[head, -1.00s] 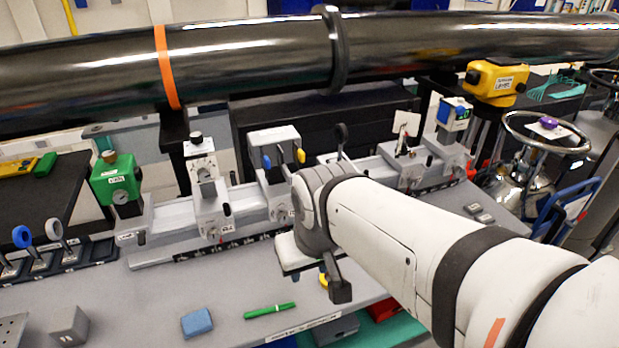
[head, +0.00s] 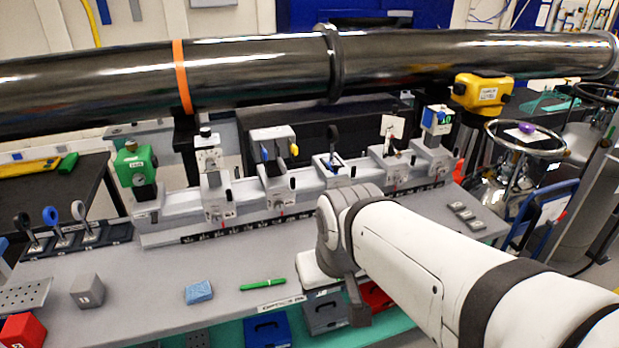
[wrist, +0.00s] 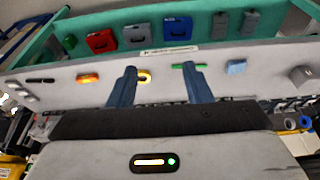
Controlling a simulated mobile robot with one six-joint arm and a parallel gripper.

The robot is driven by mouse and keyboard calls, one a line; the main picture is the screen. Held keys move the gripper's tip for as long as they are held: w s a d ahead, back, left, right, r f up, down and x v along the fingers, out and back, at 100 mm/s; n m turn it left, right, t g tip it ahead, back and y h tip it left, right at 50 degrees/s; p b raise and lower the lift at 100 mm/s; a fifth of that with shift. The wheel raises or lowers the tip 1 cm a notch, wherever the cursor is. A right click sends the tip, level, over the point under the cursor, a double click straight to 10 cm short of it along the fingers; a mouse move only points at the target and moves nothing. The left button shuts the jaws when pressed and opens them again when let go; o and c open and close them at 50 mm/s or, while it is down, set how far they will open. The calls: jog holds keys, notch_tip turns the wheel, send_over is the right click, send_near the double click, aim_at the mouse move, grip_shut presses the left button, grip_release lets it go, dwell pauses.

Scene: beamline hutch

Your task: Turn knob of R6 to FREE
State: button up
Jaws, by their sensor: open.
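A grey rail (head: 300,214) runs along the back of the bench and carries several carriers with small black knobs. They include a carrier with a white dial box (head: 208,160), one with blue and yellow clips (head: 273,165), a low middle one (head: 330,172) and one with a white card (head: 390,140). The labels are too small to read, so I cannot tell which is R6 or how its knob is set. My gripper (wrist: 159,68) is open and empty in the wrist view, pointing over the bench front. In the head view my arm partly hides it, in front of the rail.
A black pipe (head: 260,72) crosses above the rail. A green pen (head: 262,285), a blue sponge (head: 199,292) and a grey block (head: 87,291) lie on the bench. A steel handwheel (head: 525,138) stands at right. Bins sit below the bench front.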

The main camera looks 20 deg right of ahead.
jog(key=shift+o, duration=0.6)
jog(key=w+d+f+m+t+h+b, duration=0.1)
jog(key=w+d+f+t+b, duration=0.1)
jog(key=w, duration=0.5)
jog(key=w+d+f+m+t+b, duration=0.1)
jog(key=w+d, duration=0.3)
jog(key=w, duration=0.4)
jog(key=shift+w+d+f+t+h+b, duration=0.15)
jog(key=shift+d+f+t+h+b, duration=0.15)
jog(key=shift+f+t+h+b, duration=0.15)
jog(key=w+d+f+m+t+y+b, duration=0.1)
jog(key=w+d+f+t+b, duration=0.35)
jog(key=w+d+f, duration=0.55)
jog(key=w+d+f+t+y+b, duration=0.2)
jog(key=w+d+f+t+b, duration=0.3)
jog(key=w, duration=0.8)
jog(key=w+t+p, duration=0.1)
jog(key=w, duration=0.6)
jog(key=shift+w+d+f+p, duration=0.2)
jog(key=shift+w+d+p, duration=0.1)
jog(key=shift+w+d, duration=0.1)
jog(key=shift+h, duration=0.25)
jog(key=shift+c, duration=0.3)
jog(key=c, duration=0.9)
